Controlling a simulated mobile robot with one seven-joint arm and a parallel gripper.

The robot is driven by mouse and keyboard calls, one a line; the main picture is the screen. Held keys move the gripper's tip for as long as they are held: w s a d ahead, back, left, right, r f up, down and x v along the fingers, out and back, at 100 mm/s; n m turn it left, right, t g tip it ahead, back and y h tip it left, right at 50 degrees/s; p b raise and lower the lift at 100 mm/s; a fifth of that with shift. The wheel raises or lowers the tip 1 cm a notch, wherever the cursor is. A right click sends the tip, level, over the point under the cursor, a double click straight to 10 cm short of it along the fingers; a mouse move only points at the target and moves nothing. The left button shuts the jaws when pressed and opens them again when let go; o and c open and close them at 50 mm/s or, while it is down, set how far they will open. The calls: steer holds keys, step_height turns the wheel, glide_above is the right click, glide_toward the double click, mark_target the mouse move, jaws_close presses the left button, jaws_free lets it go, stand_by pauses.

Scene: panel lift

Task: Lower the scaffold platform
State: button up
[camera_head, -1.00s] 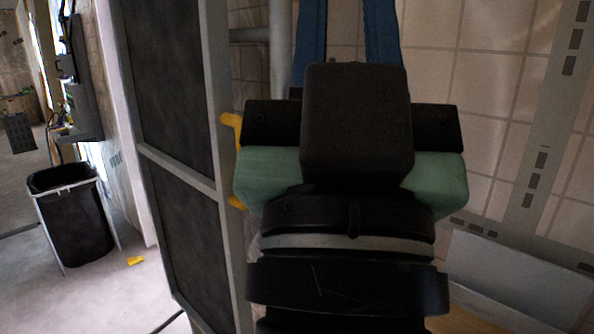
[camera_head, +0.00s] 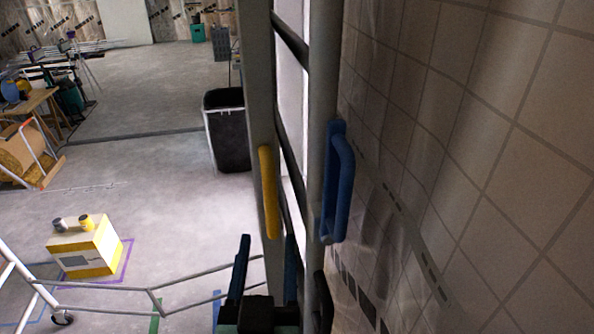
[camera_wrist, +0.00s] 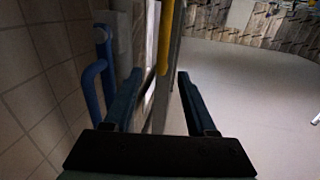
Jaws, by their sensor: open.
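A yellow handle (camera_head: 269,192) is fixed upright on a grey post (camera_head: 258,90) in the middle of the head view. It also shows at the top of the wrist view (camera_wrist: 166,38). A blue handle (camera_head: 338,190) is on a second post (camera_head: 323,80) to its right. The blue handle stands at the left in the wrist view (camera_wrist: 95,90). My gripper (camera_head: 268,240) is low in the head view, near the yellow handle's lower end. In the wrist view, its two dark blue fingers are apart with nothing held between them (camera_wrist: 159,72). The platform cannot be clearly made out.
A tiled wall (camera_head: 450,120) is close on the right. A black bin (camera_head: 228,130) stands behind the posts. A yellow and white box (camera_head: 85,247) with cans sits on the floor at left, near a metal rail (camera_head: 150,292). The floor between is mostly clear.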

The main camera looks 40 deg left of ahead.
mark_target(269, 192)
steer(key=x, duration=1.2)
steer(key=shift+s+a+r, duration=0.15)
steer(key=shift+s+a, duration=0.05)
steer(key=shift+a, duration=0.05)
steer(key=shift+w+a, duration=0.25)
steer(key=shift+w, duration=0.05)
jaws_close()
stand_by(0.9)
